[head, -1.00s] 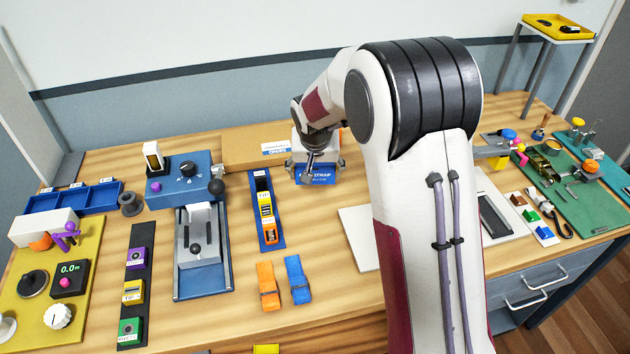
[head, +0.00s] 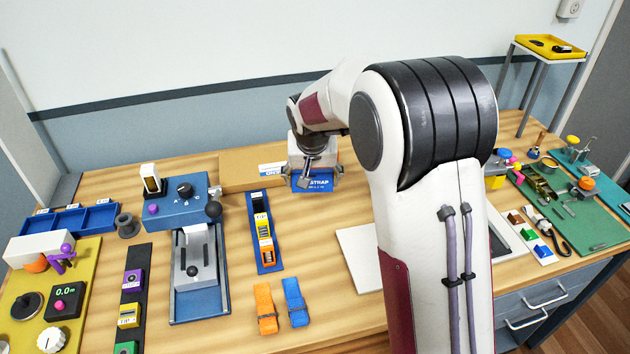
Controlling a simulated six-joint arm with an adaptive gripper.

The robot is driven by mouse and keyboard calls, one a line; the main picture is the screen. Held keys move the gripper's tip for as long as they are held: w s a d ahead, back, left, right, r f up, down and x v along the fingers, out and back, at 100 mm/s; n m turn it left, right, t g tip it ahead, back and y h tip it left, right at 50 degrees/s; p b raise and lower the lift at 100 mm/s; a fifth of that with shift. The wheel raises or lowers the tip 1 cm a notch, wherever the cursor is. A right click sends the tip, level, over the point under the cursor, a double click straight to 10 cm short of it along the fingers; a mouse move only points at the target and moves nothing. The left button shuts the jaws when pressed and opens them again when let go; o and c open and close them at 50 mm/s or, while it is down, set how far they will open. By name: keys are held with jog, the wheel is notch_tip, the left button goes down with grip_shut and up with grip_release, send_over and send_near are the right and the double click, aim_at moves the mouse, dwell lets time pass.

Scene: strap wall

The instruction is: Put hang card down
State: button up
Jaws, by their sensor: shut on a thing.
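The hang card (head: 316,183) is blue with white lettering, of which "STRAP" shows. It is at the back middle of the bench in the head view, right of the flat cardboard box. My gripper (head: 311,173) is over the card, its fingers shut on it and pointing down. The fingers cover part of the card. I cannot tell whether its lower edge touches the bench.
A cardboard box (head: 250,172) lies at the back beside the card. A blue tray of small labelled pieces (head: 265,232) lies in front, with an orange strap (head: 265,308) and a blue strap (head: 296,302) nearer. A white board (head: 359,262) is partly behind my arm.

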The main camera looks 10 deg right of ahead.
aim_at(326, 171)
jog(key=shift+d, duration=0.1)
jog(key=shift+d+r, duration=0.15)
jog(key=shift+r, duration=0.05)
jog(key=shift+s+d+r+m, duration=0.15)
jog(key=shift+s+d+r, duration=0.1)
jog(key=shift+d+r, duration=0.35)
jog(key=shift+s+d+r+m, duration=0.15)
jog(key=shift+s+d+r, duration=0.1)
jog(key=shift+d+r, duration=0.3)
jog(key=s+d+f+m+h, duration=0.1)
jog(key=s+d+m+h, duration=0.1)
jog(key=s+d+m, duration=0.3)
jog(key=s+d, duration=0.4)
jog(key=s, duration=0.6)
jog(key=shift+f+m+g, duration=0.2)
jog(key=shift+m+g, duration=0.1)
jog(key=shift+g, duration=0.1)
jog(key=shift+d, duration=0.1)
jog(key=shift+f, duration=0.1)
jog(key=shift+f, duration=3.05)
